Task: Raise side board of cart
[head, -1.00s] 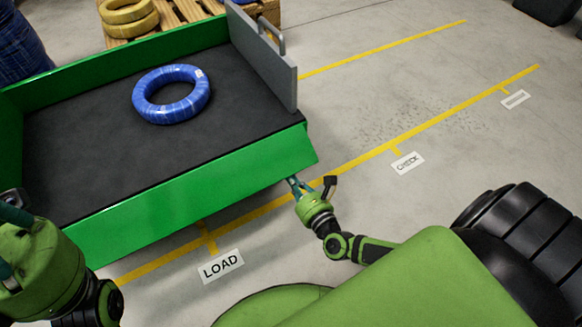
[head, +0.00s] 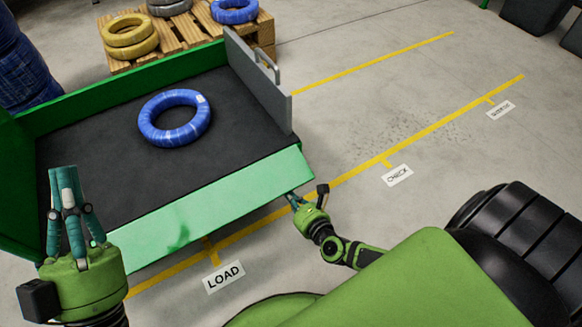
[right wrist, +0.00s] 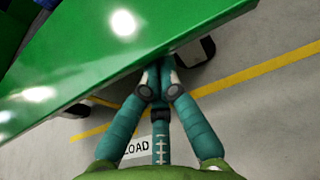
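The cart's near side board (head: 215,205) is a long green panel along the cart's near edge, pale and shiny in the head view. It slopes outward and down from the black cart bed (head: 85,165). My right gripper (head: 292,197) is at the board's lower edge near its right end. In the right wrist view its fingers (right wrist: 158,80) are drawn together and reach under the green board (right wrist: 110,50); the tips are partly hidden. My left gripper (head: 67,180) is at the cart's near left corner, fingers up, drawn together and empty.
A blue cable coil (head: 175,118) lies on the bed. A grey end board with a handle (head: 258,80) stands at the right end. A pallet (head: 185,42) with coils is behind.

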